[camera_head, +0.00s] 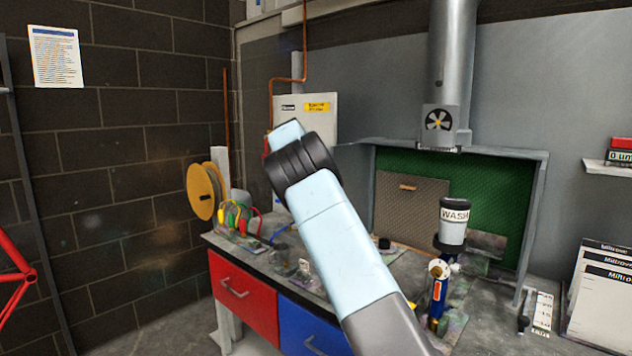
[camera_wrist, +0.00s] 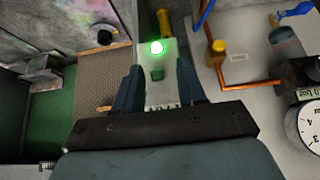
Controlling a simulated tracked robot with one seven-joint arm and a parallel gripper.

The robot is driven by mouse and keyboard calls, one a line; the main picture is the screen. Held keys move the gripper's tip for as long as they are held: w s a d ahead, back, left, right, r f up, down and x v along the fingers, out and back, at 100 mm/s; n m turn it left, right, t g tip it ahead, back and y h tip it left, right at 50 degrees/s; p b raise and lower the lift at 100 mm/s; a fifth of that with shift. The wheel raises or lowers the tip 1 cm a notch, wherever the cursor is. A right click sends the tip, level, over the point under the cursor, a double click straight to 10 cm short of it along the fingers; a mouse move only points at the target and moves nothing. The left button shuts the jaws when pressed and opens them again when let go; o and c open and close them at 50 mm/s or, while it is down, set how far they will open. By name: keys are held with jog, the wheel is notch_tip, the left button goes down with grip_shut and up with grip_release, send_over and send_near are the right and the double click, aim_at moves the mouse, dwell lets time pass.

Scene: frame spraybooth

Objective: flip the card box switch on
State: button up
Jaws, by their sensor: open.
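In the wrist view, a pale grey box face with a glowing round green light (camera_wrist: 156,47) shows between my fingers. A small dark green piece (camera_wrist: 157,74) sits on this face, nearer to me than the light; I cannot tell whether it is the switch or which way it is set. My gripper (camera_wrist: 158,82) is open, one dark finger on each side of the face; contact is unclear. In the head view, a light grey wall box (camera_head: 320,120) with a yellow label stands behind my arm's end. My arm hides part of it and my fingers.
In the wrist view, a copper pipe (camera_wrist: 220,70) and a round gauge (camera_wrist: 309,125) are on the right. A green-backed booth (camera_head: 505,195) is on the right.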

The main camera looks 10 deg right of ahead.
jog(key=v, duration=1.3)
jog(key=shift+s+a+r, duration=0.15)
jog(key=shift+a+r, duration=0.05)
jog(key=shift+r, duration=0.1)
